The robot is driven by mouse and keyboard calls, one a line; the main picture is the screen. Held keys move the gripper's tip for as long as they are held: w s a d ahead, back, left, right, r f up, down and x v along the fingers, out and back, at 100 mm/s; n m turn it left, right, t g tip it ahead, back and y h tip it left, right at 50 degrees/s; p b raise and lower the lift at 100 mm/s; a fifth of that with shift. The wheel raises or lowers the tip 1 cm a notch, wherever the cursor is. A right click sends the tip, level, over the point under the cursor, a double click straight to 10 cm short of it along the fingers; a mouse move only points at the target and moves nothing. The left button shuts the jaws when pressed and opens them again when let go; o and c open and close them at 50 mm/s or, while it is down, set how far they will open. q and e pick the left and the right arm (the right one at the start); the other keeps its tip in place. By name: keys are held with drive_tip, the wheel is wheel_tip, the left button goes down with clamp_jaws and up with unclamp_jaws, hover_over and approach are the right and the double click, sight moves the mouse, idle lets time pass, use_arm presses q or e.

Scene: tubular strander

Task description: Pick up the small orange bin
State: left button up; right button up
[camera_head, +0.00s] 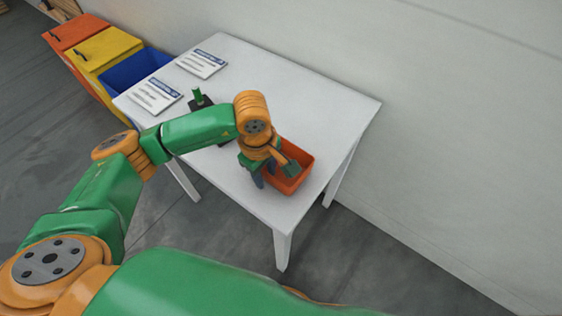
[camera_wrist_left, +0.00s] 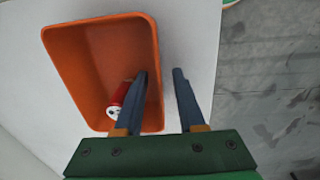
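The small orange bin (camera_head: 290,172) stands on the white table near its front right corner. In the left wrist view the bin (camera_wrist_left: 90,62) is open at the top, with a small red and white item (camera_wrist_left: 117,104) inside, partly hidden by a finger. My left gripper (camera_head: 264,180) is at the bin's near side. In the left wrist view its fingers (camera_wrist_left: 160,75) are apart, one over the bin's inside and the other outside, with the bin's side wall between them. They do not visibly press on the wall. My right gripper does not show.
The white table (camera_head: 335,95) also bears two printed sheets (camera_head: 202,63) and a dark stand with a green part (camera_head: 198,98), partly behind my arm. Orange, yellow and blue (camera_head: 133,68) large bins stand left of it. A wall runs along the far side. The table's back right is clear.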

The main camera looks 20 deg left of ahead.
use_arm(q)
clamp_jaws()
idle(1.4)
